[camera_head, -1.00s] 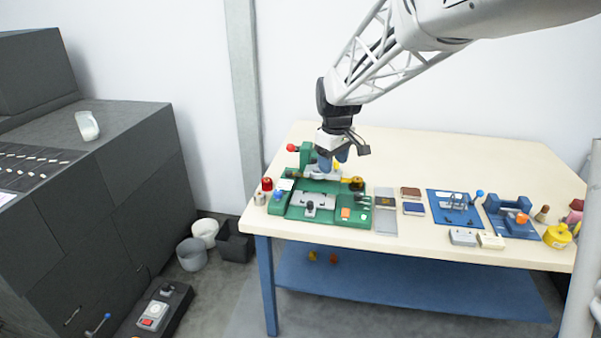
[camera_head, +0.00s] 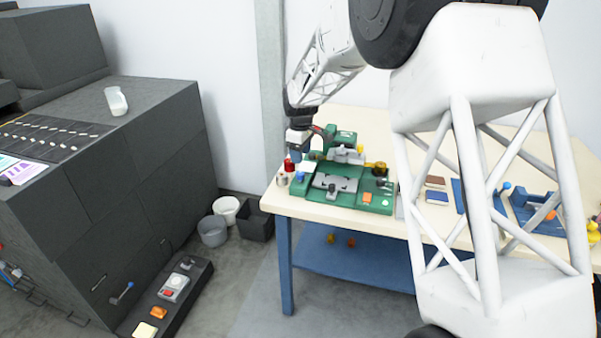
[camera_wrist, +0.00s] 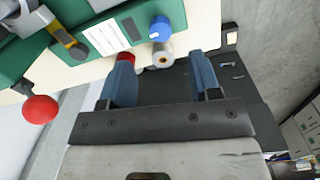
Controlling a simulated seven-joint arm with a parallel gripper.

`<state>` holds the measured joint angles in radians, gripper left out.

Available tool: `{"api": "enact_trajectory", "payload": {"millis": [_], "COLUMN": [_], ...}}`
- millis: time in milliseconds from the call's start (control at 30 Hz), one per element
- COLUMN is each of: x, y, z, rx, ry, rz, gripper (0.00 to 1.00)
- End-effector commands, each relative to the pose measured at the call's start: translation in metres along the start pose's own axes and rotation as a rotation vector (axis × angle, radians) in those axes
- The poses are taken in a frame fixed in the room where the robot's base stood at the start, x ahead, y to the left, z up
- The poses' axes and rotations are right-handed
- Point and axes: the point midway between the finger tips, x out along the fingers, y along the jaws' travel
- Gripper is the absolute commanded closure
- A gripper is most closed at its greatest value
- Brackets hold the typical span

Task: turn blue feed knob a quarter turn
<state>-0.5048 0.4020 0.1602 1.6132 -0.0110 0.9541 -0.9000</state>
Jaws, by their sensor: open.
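The blue feed knob (camera_head: 300,177) sits at the left front corner of the green machine (camera_head: 375,203) on the table. In the wrist view the blue knob (camera_wrist: 160,27) shows at the top, on the end of the green body next to a white label plate. My gripper (camera_head: 297,158) hangs pointing down just behind the knob in the head view. In the wrist view my gripper (camera_wrist: 163,72) has its two blue fingers apart, with nothing held between them. The knob lies beyond the fingertips, and I see no contact.
A red-topped item (camera_head: 289,165) and a small metal cylinder (camera_head: 282,180) stand close beside the knob. A red ball handle (camera_wrist: 40,109) is at left in the wrist view. Blue fixtures (camera_head: 537,212) stand farther right, partly behind my arm. Bins (camera_head: 213,232) stand on the floor.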

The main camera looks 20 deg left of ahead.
Motion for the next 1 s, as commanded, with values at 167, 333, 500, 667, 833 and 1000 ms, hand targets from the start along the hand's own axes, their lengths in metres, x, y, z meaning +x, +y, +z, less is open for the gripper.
{"api": "enact_trajectory", "payload": {"millis": [167, 333, 500, 667, 833, 1000], "x": [0.001, 0.001, 0.005, 0.016, 0.034, 0.055], "y": [0.0, 0.0, 0.0, 0.0, 0.0, 0.0], "z": [-0.002, -0.001, -0.001, -0.001, -0.001, -0.001], "rx": [-0.004, -0.003, -0.003, -0.003, -0.003, -0.003], "ry": [0.0, 0.0, -0.001, -0.001, -0.001, -0.001], "rz": [0.0, -0.001, -0.001, -0.001, -0.002, -0.002], "gripper": [0.43, 0.43, 0.43, 0.43, 0.43, 0.43]}}
